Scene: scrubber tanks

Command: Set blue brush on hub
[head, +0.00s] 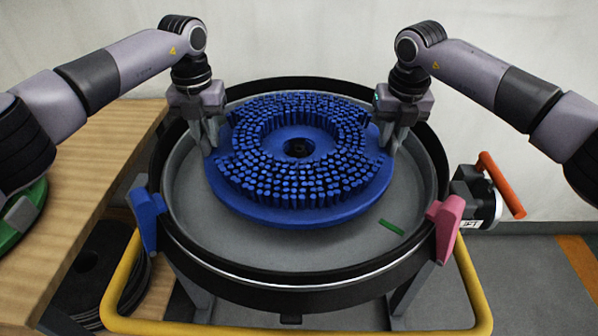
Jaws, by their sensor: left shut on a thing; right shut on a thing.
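The blue brush (298,205) is a round disc with blue bristle tufts facing up and a dark hole at its centre. It is inside the round grey tank (330,257), toward the back. My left gripper (209,140) is shut on the brush's left edge. My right gripper (389,140) is shut on its right edge. The hub is not clearly visible; something dark shows in the centre hole. I cannot tell whether the brush rests on anything or is held up.
A green strip (391,227) lies on the tank floor at right. Blue (146,209) and pink (447,221) clamps sit on the rim. An orange-handled valve (500,186) juts out right. A wooden table (95,170) holds a green disc (22,215) at left. A yellow rail (300,328) crosses in front.

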